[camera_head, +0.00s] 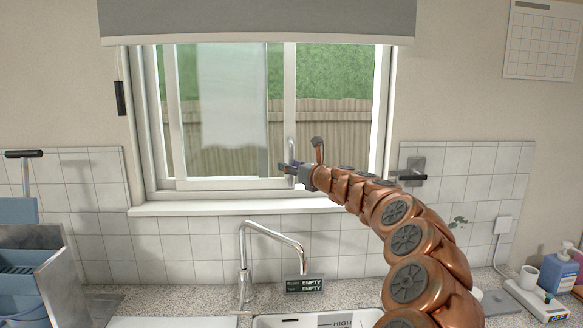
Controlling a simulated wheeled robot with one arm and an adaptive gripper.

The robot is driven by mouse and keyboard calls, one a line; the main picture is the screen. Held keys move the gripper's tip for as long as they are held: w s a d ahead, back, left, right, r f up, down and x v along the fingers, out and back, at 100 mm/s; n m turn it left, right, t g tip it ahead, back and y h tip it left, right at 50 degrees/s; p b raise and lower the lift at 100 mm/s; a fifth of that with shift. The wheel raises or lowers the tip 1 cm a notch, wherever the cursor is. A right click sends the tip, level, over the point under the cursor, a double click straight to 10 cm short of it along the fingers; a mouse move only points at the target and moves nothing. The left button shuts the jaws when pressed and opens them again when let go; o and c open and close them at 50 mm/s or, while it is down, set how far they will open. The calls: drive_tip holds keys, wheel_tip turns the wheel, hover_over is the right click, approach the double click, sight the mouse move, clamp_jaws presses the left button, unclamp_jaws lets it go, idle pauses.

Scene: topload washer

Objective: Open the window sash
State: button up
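The white window sash (289,90) is in the upper middle of the head view, inside the white window frame (385,90). A small pale upright handle (291,147) shows on its middle stile. My gripper (286,168) is at the lower part of that stile, just below the visible part of the handle, and covers what lies behind it. I cannot tell whether it touches the handle or the stile. Its fingers are small and seen from behind, so their opening and anything between them are unclear.
A grey blind (258,18) hangs over the window top. The white sill (235,208) runs below my gripper.

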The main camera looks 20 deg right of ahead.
drive_tip(key=v, duration=1.2)
idle(0.3)
drive_tip(key=shift+a, duration=0.1)
idle(0.3)
drive_tip(key=s+a+r+n+g+y, duration=0.15)
drive_tip(key=a+n+y, duration=0.25)
drive_tip(key=a+n, duration=0.55)
drive_tip(key=s+a+f+n+g, duration=0.35)
drive_tip(key=s+a, duration=0.25)
drive_tip(key=a, duration=0.2)
drive_tip(key=s+a+f+n+g+y, duration=0.1)
drive_tip(key=s+a+f+n+g, duration=0.3)
drive_tip(key=a, duration=0.4)
drive_tip(key=s+a+f+n+g, duration=0.2)
drive_tip(key=s+a+n, duration=0.2)
drive_tip(key=s+a, duration=0.35)
drive_tip(key=s+f+n+g+h, duration=0.45)
drive_tip(key=s+f+n, duration=0.35)
drive_tip(key=s+f, duration=0.5)
drive_tip(key=s+d+f+n+g+h, duration=0.2)
drive_tip(key=s+d, duration=0.3)
drive_tip(key=s, duration=0.3)
drive_tip(key=s+d+f+n+g+h, duration=0.2)
drive_tip(key=s+d+f, duration=0.2)
drive_tip(key=s, duration=0.3)
drive_tip(key=shift+s+d, duration=0.4)
drive_tip(key=shift+d, duration=0.05)
